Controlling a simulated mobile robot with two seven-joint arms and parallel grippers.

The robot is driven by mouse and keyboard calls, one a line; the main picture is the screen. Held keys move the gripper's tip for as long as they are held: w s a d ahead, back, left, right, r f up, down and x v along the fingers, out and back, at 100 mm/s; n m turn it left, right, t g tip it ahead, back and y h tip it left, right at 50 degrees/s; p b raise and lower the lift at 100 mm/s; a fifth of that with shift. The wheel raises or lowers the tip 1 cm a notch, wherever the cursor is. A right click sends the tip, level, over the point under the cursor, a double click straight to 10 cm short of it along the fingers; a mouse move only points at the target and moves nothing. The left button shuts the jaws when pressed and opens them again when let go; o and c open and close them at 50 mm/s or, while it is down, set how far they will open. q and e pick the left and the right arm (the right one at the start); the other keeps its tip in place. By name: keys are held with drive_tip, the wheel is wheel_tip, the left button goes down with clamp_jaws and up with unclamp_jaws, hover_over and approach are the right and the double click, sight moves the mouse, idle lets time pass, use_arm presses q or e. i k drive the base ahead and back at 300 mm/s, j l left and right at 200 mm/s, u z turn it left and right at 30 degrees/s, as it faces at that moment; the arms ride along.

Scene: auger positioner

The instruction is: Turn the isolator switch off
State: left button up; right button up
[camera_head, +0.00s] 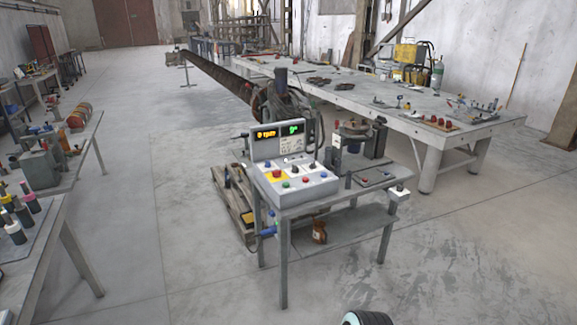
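A small grey steel table (335,200) stands in the middle of the view and carries a control console (294,180) with a lit display unit (281,143) behind it. The console has several coloured knobs and buttons, including a red one on a yellow patch (274,173). A small light box with a dark top (399,192) is fixed at the table's right front corner. I cannot tell which of these is the isolator switch, nor its setting. Neither gripper shows; only a rounded white and dark part of mine (367,318) enters at the bottom edge.
A wooden pallet (236,200) lies left of the steel table. A brown bottle (319,231) stands on its lower shelf. A large workbench (400,98) with tools is behind, and more benches line the left. The floor in front (210,285) is clear.

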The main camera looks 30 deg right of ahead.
sight(276, 174)
drive_tip(key=i+j+z, duration=0.1)
drive_tip(key=i+z, duration=0.15)
drive_tip(key=i, duration=0.65)
